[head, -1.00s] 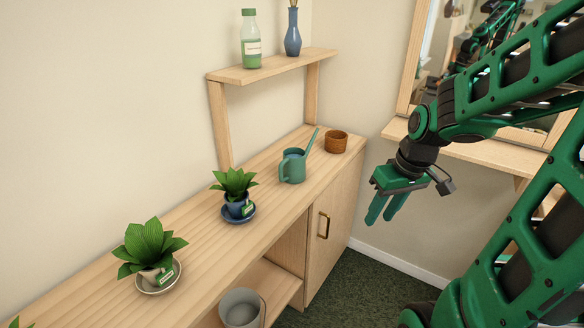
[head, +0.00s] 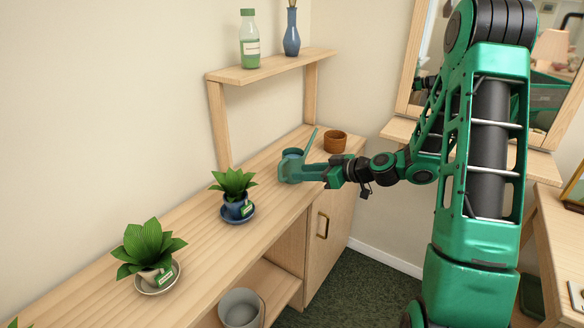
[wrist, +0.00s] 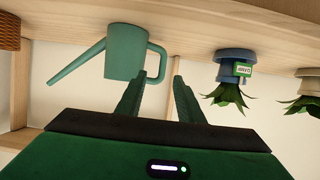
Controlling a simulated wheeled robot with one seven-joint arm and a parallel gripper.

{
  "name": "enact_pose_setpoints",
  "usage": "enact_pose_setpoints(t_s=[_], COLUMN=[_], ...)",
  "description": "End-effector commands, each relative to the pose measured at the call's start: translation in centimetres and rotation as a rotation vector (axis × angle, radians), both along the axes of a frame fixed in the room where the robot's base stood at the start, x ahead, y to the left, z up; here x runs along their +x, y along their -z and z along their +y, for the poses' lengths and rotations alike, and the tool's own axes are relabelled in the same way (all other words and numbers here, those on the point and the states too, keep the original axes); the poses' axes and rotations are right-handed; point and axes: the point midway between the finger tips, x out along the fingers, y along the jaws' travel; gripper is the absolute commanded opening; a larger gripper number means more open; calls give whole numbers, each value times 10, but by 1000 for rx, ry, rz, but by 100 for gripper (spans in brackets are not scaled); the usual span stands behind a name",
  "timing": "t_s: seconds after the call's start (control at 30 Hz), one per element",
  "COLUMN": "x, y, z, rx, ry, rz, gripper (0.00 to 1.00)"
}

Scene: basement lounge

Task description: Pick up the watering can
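The teal watering can (head: 290,157) stands on the wooden cabinet top, its thin spout rising toward the back right. In the wrist view, which is upside down, the can (wrist: 124,52) shows its spout at left and its loop handle at right. My gripper (head: 304,172) reaches in from the right, and its fingers cover part of the can in the head view. In the wrist view my gripper (wrist: 159,76) is open, its fingertips apart and the can's handle in line with the gap between them. I cannot tell whether the fingers touch it.
A brown pot (head: 335,141) stands behind the can. A plant in a blue pot (head: 238,208) and another potted plant (head: 158,274) stand nearer. A shelf (head: 270,68) with a bottle (head: 249,42) and blue vase (head: 292,36) is above.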

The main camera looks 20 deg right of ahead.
Motion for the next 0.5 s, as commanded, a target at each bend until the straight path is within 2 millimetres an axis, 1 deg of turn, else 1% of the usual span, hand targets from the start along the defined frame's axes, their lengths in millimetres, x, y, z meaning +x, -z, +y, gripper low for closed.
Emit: enact_pose_setpoints(t_s=[0.17,0.3,0.5], x=[14,30,41], y=[7,16,22], z=[11,24,32], rx=[-1,-1,-1], ry=[-4,-5,-1], rz=[-2,-1,0], gripper=[34,34,34])
